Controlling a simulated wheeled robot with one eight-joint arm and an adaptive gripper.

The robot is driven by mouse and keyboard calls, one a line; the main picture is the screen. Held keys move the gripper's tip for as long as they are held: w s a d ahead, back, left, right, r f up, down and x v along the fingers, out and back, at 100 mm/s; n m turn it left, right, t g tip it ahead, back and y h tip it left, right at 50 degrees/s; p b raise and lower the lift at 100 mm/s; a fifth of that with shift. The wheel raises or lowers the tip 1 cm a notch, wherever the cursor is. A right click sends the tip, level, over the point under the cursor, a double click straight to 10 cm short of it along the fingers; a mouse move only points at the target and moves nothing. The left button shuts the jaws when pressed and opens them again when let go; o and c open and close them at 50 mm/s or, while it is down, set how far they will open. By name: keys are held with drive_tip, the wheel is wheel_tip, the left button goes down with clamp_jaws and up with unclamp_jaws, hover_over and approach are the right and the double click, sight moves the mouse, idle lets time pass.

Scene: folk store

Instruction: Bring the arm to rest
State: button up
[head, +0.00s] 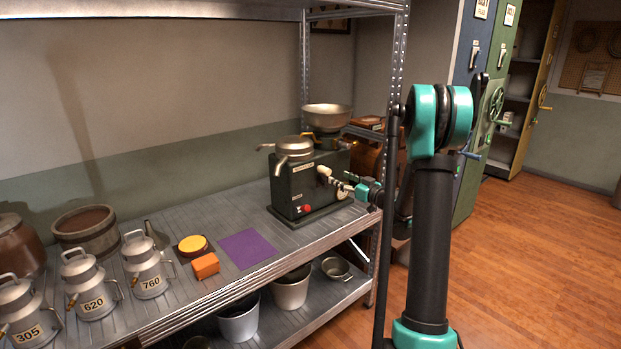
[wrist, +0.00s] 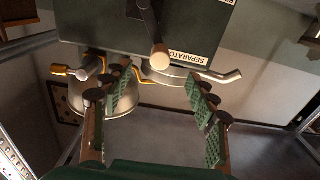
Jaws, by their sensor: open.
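My arm rises at the right of the head view and reaches back to the shelf. My gripper (head: 346,184) is at the right side of the dark green separator (head: 310,184), close to its pale crank handle (head: 325,172). In the wrist view my gripper (wrist: 158,84) is open, its green-padded fingers apart with nothing held between them. The separator (wrist: 110,32) fills the top of that view, and its handle (wrist: 159,52) points toward the gap, just beyond the fingertips. The handle looks free of the fingers; the exact clearance is hard to tell.
The metal shelf (head: 215,292) holds several numbered cans (head: 148,268), a yellow round item (head: 193,244), an orange block (head: 205,266) and a purple mat (head: 248,248). A shelf post (head: 396,90) stands near my arm. The wooden floor (head: 545,240) at right is clear.

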drive_tip(key=s+a+f+m+g+h, duration=0.1)
drive_tip(key=s+a+f+g+h, duration=0.15)
drive_tip(key=s, duration=0.85)
drive_tip(key=s+a+f+m+g+h, duration=0.1)
drive_tip(key=s+a+f+g, duration=0.25)
drive_tip(key=s, duration=0.75)
drive_tip(key=s+d+f+m+g+h, duration=0.2)
drive_tip(key=s+d+f+h, duration=0.1)
drive_tip(key=s, duration=0.7)
drive_tip(key=s+d+f+m+g+h, duration=0.2)
drive_tip(key=s+d+f+m+h, duration=0.1)
drive_tip(key=s, duration=0.8)
drive_tip(key=shift+s+d+f+h, duration=0.25)
drive_tip(key=shift+d+f+h, duration=0.4)
drive_tip(key=shift+d+f, duration=0.4)
